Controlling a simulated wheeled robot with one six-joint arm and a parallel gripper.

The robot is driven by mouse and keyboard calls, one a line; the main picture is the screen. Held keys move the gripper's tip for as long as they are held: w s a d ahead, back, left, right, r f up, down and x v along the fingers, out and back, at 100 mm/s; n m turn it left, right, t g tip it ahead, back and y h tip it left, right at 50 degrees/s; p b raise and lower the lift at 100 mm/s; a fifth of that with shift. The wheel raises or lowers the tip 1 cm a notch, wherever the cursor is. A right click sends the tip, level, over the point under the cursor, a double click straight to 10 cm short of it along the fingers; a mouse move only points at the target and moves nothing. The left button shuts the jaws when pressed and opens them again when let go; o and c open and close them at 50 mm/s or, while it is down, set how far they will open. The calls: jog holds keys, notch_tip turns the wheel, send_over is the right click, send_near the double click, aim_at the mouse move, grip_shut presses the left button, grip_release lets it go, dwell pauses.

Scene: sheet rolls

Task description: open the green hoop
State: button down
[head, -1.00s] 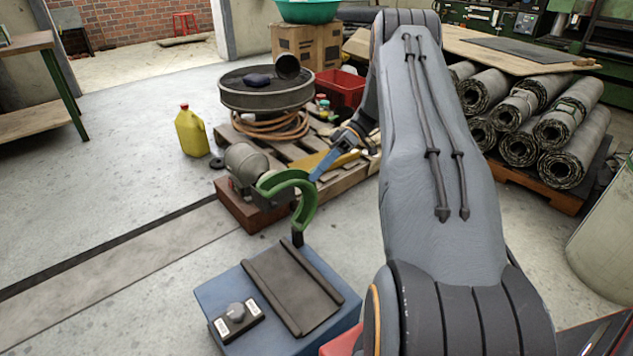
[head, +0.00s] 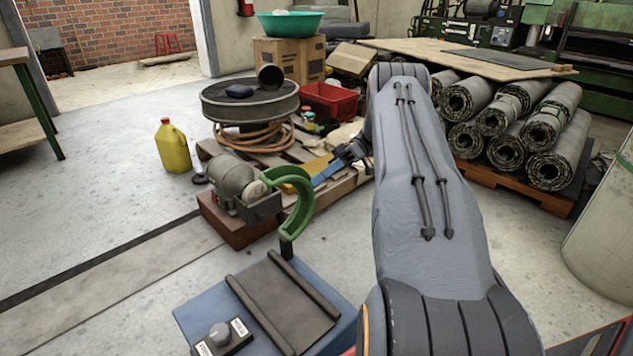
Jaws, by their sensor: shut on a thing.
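The green hoop (head: 303,208) is a thick curved band open on its left side. It stands on a short dark post (head: 286,249) at the back edge of a blue box (head: 195,318). Its upper end reaches left in front of a grey motor-like unit. My gripper (head: 319,179), with blue fingers, comes in from the right behind my arm. Its fingertips meet the hoop's upper right edge and are shut on it. The exact contact is small and partly hidden behind the hoop.
Rolled sheets (head: 500,118) lie right.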

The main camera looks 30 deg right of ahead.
jog(key=shift+f, duration=0.1)
jog(key=c, duration=1.4)
grip_release()
notch_tip(320, 180, up, 8)
jog(key=shift+f+p, duration=0.15)
jog(key=shift+p, duration=1)
jog(key=shift+s+r+p, duration=0.15)
jog(key=shift+r+p, duration=0.25)
jog(key=shift+p, duration=0.15)
jog(key=r+p, duration=0.1)
jog(key=p, duration=0.3)
jog(key=shift+a+r, duration=0.1)
jog(key=shift+r, duration=0.2)
